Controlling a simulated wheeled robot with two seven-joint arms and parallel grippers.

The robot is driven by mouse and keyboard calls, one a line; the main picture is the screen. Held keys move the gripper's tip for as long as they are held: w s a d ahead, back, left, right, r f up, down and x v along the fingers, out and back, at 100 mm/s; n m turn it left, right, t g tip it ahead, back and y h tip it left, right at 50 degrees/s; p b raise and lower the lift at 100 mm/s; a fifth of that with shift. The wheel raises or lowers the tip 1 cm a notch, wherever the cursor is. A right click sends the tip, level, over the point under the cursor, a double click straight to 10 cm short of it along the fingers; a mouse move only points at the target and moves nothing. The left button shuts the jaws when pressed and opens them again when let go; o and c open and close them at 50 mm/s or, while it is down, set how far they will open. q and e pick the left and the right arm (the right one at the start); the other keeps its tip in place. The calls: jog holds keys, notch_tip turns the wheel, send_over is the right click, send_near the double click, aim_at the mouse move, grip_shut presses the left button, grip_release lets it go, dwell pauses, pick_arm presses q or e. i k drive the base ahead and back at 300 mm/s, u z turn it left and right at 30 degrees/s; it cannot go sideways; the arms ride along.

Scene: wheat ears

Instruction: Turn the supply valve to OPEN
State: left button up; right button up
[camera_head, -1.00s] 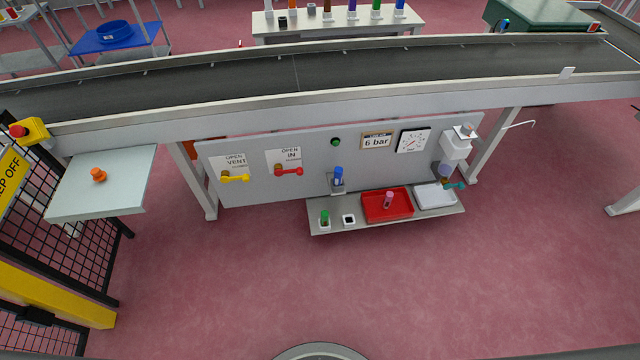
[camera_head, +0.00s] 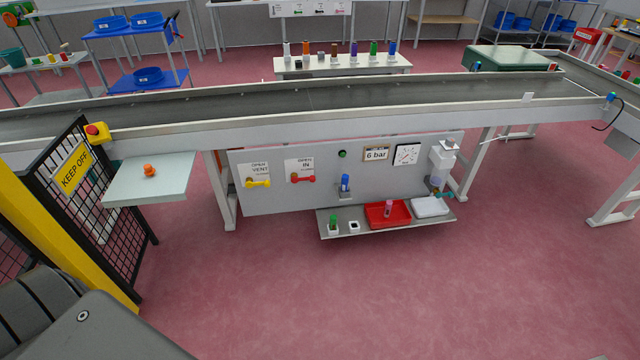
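A red valve handle (camera_head: 303,178) sits on the grey panel (camera_head: 300,202) under a white label (camera_head: 299,166) reading OPEN and IN. The handle lies roughly horizontal. To its left, a yellow valve handle (camera_head: 257,183), also about horizontal, sits under a label (camera_head: 254,169) reading OPEN and VENT. Neither label shows the word supply legibly. A round gauge (camera_head: 406,154) and a "6 bar" sign (camera_head: 376,153) are at the panel's upper right. Neither gripper shows; a grey part of mine fills the lower left corner.
A shelf (camera_head: 338,226) under the panel holds a red tray (camera_head: 376,220), a white tray (camera_head: 428,209) and small coloured parts. The conveyor (camera_head: 300,99) runs above. A black mesh fence (camera_head: 130,222) with a yellow post stands left. The pink floor before the panel is clear.

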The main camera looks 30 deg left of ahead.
aim_at(295, 179)
jog(key=z, duration=0.5)
jog(key=i, duration=1.35)
jog(key=u, duration=0.45)
